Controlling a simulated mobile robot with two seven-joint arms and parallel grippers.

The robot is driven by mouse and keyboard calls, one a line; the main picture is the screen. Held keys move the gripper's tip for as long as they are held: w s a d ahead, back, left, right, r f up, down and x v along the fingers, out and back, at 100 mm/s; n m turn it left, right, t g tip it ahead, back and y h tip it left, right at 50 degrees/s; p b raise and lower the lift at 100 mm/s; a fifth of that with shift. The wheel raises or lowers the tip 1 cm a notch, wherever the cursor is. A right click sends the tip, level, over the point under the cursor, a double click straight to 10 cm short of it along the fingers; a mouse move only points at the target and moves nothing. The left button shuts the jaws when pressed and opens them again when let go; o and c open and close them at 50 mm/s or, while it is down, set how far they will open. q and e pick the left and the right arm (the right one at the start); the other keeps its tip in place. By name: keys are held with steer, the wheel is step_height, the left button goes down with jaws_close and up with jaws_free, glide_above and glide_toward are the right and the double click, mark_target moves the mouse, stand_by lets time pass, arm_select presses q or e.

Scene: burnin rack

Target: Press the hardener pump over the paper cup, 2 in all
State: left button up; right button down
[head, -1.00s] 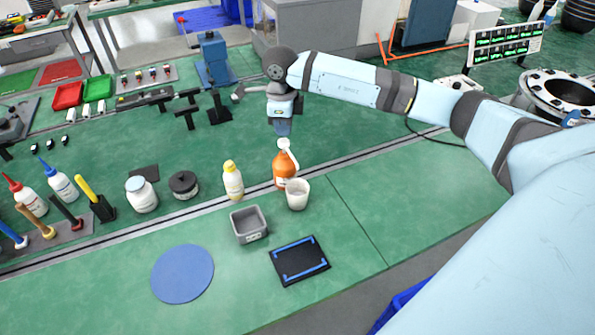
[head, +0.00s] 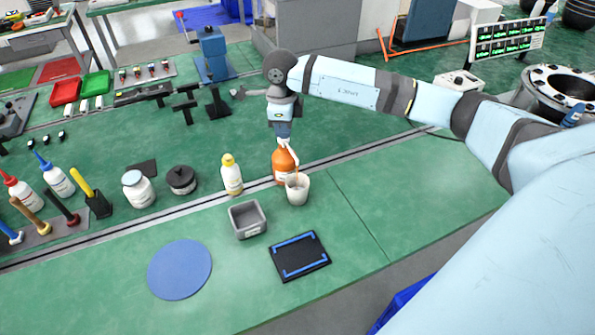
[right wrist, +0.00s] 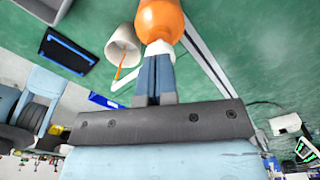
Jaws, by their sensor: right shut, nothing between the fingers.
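The hardener pump bottle (head: 284,168) is orange with a white pump head and stands upright on the green bench. The paper cup (head: 297,189) is white and stands upright just in front of it. My right gripper (head: 284,138) is shut and empty, pointing down with its fingertips on the pump head. In the right wrist view my shut fingers (right wrist: 155,82) meet the white pump top above the orange bottle (right wrist: 160,20). My left gripper is out of view.
A yellow-capped bottle (head: 231,174) stands left of the hardener. A grey bin (head: 247,220), a black scale-like pad (head: 299,256) with blue marks and a blue disc (head: 180,269) lie in front. The bench to the right is clear.

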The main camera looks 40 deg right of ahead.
steer(key=shift+f, duration=0.4)
steer(key=shift+r+p, duration=0.85)
steer(key=shift+r, duration=1)
steer(key=shift+f, duration=0.1)
